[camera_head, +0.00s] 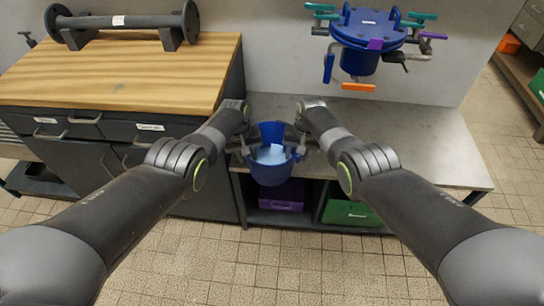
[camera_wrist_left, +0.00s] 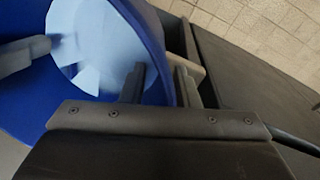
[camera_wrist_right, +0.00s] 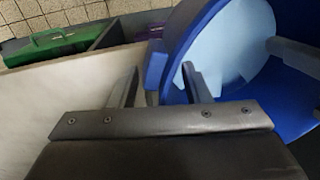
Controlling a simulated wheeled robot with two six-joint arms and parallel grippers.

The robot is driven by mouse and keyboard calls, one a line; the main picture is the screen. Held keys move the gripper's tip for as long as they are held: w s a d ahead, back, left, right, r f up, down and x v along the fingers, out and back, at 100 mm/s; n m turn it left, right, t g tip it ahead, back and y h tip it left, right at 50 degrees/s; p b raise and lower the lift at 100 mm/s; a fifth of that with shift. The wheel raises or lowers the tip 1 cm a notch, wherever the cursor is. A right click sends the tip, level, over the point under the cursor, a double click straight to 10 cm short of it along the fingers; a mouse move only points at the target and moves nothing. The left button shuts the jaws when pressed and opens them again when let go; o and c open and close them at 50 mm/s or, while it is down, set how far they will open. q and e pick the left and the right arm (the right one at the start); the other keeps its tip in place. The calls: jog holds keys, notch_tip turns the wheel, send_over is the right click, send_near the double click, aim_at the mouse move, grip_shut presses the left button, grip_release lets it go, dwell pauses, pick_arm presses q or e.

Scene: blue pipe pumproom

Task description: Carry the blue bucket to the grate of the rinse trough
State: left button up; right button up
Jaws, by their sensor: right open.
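The blue bucket (camera_head: 272,176) is at the front edge of the grey bench, between my two grippers, with a pale blue inside. I cannot tell whether the bench supports it. My left gripper (camera_head: 247,152) is at its left side. In the left wrist view, the fingers (camera_wrist_left: 160,80) stand apart, with the bucket wall (camera_wrist_left: 150,35) between them. My right gripper (camera_head: 302,150) is at the right side. In the right wrist view, the fingers (camera_wrist_right: 158,82) are open, one inside the bucket (camera_wrist_right: 185,40) and one outside. No rinse trough or grate is recognisable.
The grey bench (camera_head: 400,135) is mostly bare to the right. A blue flanged vessel (camera_head: 368,28) with coloured handles is above it. A purple case (camera_head: 277,196) and a green case (camera_head: 348,213) are below. A wood-topped cabinet (camera_head: 130,75) stands left. The tiled floor in front is clear.

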pick_arm(q)
jog(key=shift+c, duration=0.3)
pick_arm(e)
jog(key=shift+c, duration=0.2)
pick_arm(q)
jog(key=c, duration=0.5)
pick_arm(e)
jog(key=c, duration=0.5)
pick_arm(q)
grip_shut()
pick_arm(e)
grip_shut()
pick_arm(q)
jog(key=shift+r, duration=0.1)
